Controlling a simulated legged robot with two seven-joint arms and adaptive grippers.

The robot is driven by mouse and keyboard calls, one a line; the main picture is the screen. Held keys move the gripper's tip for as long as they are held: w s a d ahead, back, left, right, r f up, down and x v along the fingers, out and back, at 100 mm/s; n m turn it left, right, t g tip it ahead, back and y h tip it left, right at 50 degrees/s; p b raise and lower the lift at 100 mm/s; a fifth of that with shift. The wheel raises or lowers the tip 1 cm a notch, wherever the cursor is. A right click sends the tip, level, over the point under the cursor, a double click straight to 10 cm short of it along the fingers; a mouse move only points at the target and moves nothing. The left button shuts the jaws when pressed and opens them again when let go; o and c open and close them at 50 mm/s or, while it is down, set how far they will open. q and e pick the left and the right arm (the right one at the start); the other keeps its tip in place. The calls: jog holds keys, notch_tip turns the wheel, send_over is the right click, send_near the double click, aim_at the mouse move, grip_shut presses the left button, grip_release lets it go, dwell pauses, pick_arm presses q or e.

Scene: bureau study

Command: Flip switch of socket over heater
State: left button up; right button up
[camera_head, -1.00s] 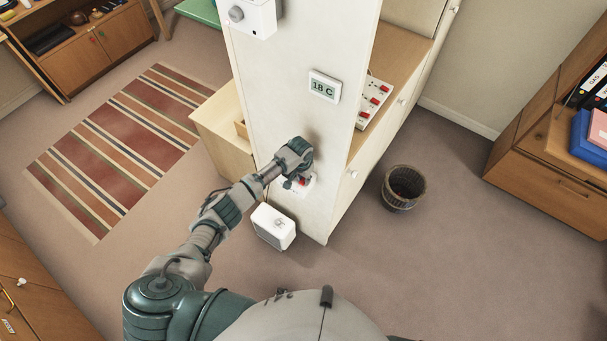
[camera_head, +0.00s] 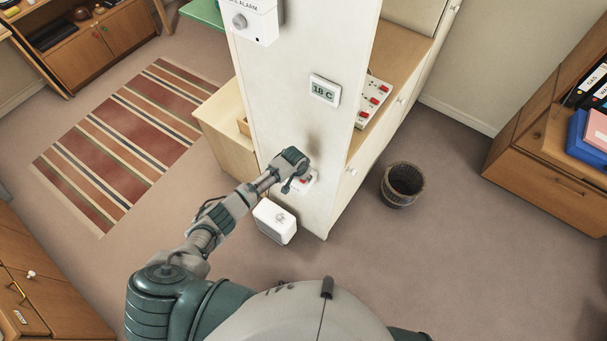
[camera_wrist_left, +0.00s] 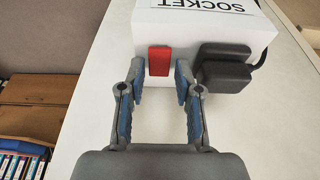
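The white socket (camera_head: 308,183) is fixed low on the end face of the white cabinet. It sits above the white heater (camera_head: 274,222), which stands on the floor. In the left wrist view the socket (camera_wrist_left: 205,30) is large, with its SOCKET label upside down. Its red switch (camera_wrist_left: 160,61) shows between the fingertips of my left gripper (camera_wrist_left: 158,76). The fingers are apart, one on each side of the switch; contact is not clear. A black plug (camera_wrist_left: 222,75) with a cable sits beside the right finger. In the head view my left gripper (camera_head: 295,178) partly covers the socket. My right gripper is not in view.
A thermostat reading 18 C (camera_head: 325,90) and an alarm box (camera_head: 255,20) are on the cabinet face above. A power strip (camera_head: 374,98) lies on the shelf behind. A waste basket (camera_head: 402,185) stands on the right, with free floor around it.

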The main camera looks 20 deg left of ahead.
pick_arm(q)
jog(key=v, duration=1.2)
jog(key=shift+f, duration=0.1)
jog(key=s+d+f+h, duration=0.1)
jog(key=s+d+f, duration=0.1)
jog(key=s, duration=0.5)
jog(key=s+d+f, duration=0.2)
jog(key=s, duration=0.6)
jog(key=s+a+r+n+y, duration=0.1)
jog(key=s+a, duration=0.3)
jog(key=s, duration=0.4)
jog(key=s+a+r+n+y, duration=0.1)
jog(key=s+a, duration=0.3)
jog(key=s, duration=0.4)
notch_tip(320, 180, down, 29)
jog(key=s+g+b, duration=0.1)
jog(key=s+b, duration=0.1)
jog(key=b, duration=0.1)
jog(key=s+a+f+g+b, duration=0.1)
jog(key=s+a+f, duration=0.2)
jog(key=s+f, duration=1.4)
jog(key=shift+s+a+f+b, duration=0.2)
jog(key=shift+s+f+b, duration=0.15)
jog(key=shift+f, duration=0.25)
